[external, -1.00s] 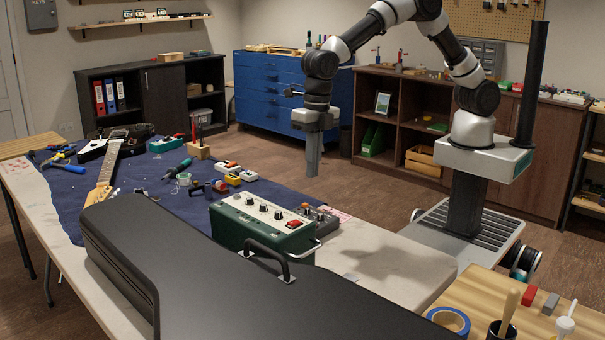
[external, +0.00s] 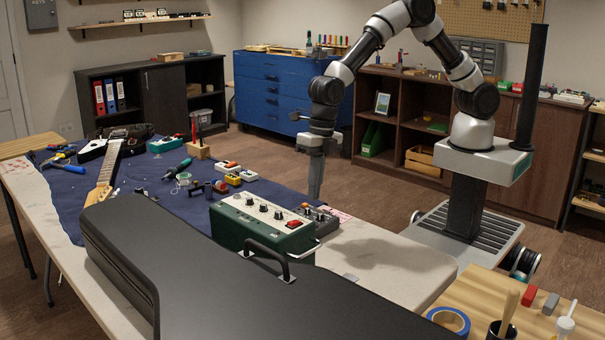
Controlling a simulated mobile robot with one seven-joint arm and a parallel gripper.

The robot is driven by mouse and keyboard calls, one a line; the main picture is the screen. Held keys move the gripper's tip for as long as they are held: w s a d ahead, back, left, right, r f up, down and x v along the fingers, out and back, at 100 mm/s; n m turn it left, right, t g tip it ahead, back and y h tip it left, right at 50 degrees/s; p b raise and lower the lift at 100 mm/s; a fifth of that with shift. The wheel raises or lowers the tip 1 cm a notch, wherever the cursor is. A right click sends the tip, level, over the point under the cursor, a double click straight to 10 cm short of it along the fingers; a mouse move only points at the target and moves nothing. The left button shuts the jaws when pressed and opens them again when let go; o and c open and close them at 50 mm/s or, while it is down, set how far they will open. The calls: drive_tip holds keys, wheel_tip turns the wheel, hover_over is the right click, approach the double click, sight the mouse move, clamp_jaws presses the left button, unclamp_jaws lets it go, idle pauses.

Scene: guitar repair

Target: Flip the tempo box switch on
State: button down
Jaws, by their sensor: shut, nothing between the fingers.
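The likely tempo box is a green box (external: 262,222) with a pale top panel, several dark knobs and a red part (external: 293,223) near its right end. It sits on the workbench behind the black case. I cannot make out its switch or how that is set. My gripper (external: 315,196) points down behind the box and a little to its right, its fingers together and empty. It appears apart from the box. A smaller grey unit with knobs (external: 322,216) stands just right of the box, close to my gripper in the picture.
A large black case (external: 200,270) with a handle (external: 266,258) fills the bench front. Small coloured pedals (external: 228,168) and a guitar (external: 106,170) lie on the blue mat (external: 150,180). The bench's right end (external: 395,262) is bare.

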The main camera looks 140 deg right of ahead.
drive_tip(key=f, duration=0.4)
drive_tip(key=w+f, duration=0.1)
drive_tip(key=f, duration=0.2)
drive_tip(key=shift+w+b, duration=0.1)
drive_tip(key=shift+b, duration=0.25)
drive_tip(key=shift+w+a+f, duration=0.1)
drive_tip(key=shift+w+f, duration=0.25)
drive_tip(key=shift+f, duration=0.25)
drive_tip(key=shift+s, duration=0.25)
drive_tip(key=shift+s+f, duration=0.2)
drive_tip(key=shift+s, duration=0.6)
wheel_tip(320, 180, up, 15)
drive_tip(key=p, duration=0.3)
drive_tip(key=shift+s+p, duration=0.25)
drive_tip(key=shift+p, duration=0.1)
